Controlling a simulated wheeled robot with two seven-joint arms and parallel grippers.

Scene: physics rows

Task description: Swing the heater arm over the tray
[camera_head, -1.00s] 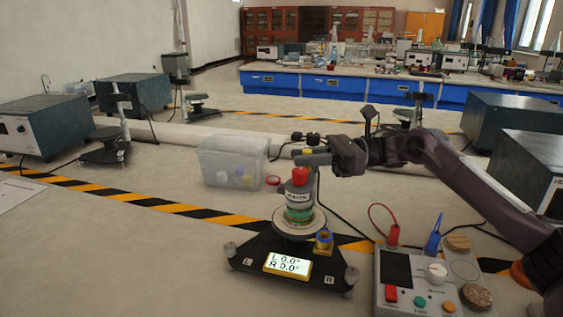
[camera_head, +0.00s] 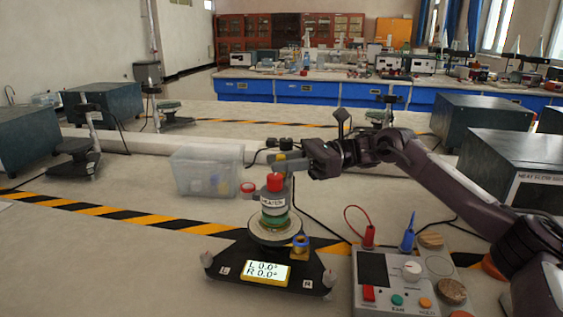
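The heater (camera_head: 273,200), a small upright cylinder with a "HEATER" label and a red top (camera_head: 274,182), stands over the round tray (camera_head: 276,232). The tray sits on a black three-footed base (camera_head: 232,262) with a lit display (camera_head: 264,273) reading L 0.0° and R 0.0°. My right gripper (camera_head: 288,162) reaches in from the right, just above and behind the red top. I cannot tell whether it touches anything or whether its fingers are apart. The heater's arm and post are largely hidden behind the heater and my gripper. My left gripper is not in view.
A control box (camera_head: 372,270) with buttons, a knob and red and blue plugs stands right of the base. A clear plastic bin (camera_head: 207,171) and a small red-rimmed item (camera_head: 248,188) are behind left. Striped tape (camera_head: 150,219) crosses the bench. The front left is clear.

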